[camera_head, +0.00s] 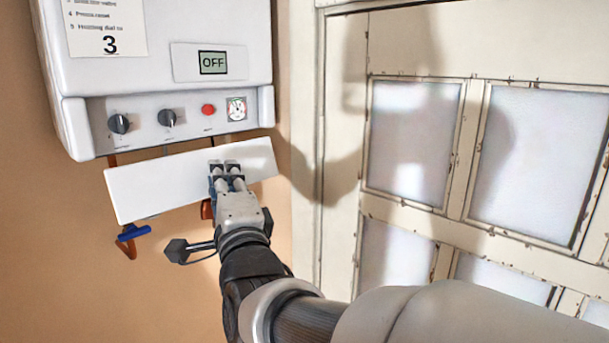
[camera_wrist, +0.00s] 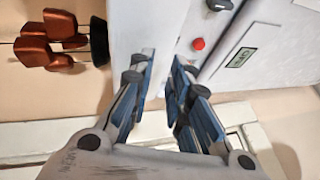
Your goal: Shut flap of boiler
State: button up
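The white boiler (camera_head: 160,45) hangs on the wall at the upper left of the head view. Its flap (camera_head: 150,185), a long white panel, hangs open below the control strip. The strip with its knobs and red button shows uncovered. My gripper (camera_head: 225,167) is in front of the flap's right half, fingertips overlapping it in the picture; contact cannot be told. In the wrist view my gripper (camera_wrist: 160,68) has its blue-padded fingers apart, with no object clearly clamped between them. The boiler front with its red button (camera_wrist: 198,43) is beyond the fingers.
A blue-handled valve (camera_head: 133,232) on a copper pipe is under the boiler. Reddish-brown fittings (camera_wrist: 45,40) show at left in the wrist view. A leaded window (camera_head: 415,140) in a worn cream frame stands to the right. The wall at lower left is bare.

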jog(key=v, duration=1.1)
jog(key=shift+s+d, duration=0.2)
jog(key=shift+s, duration=0.15)
jog(key=shift+f, duration=0.15)
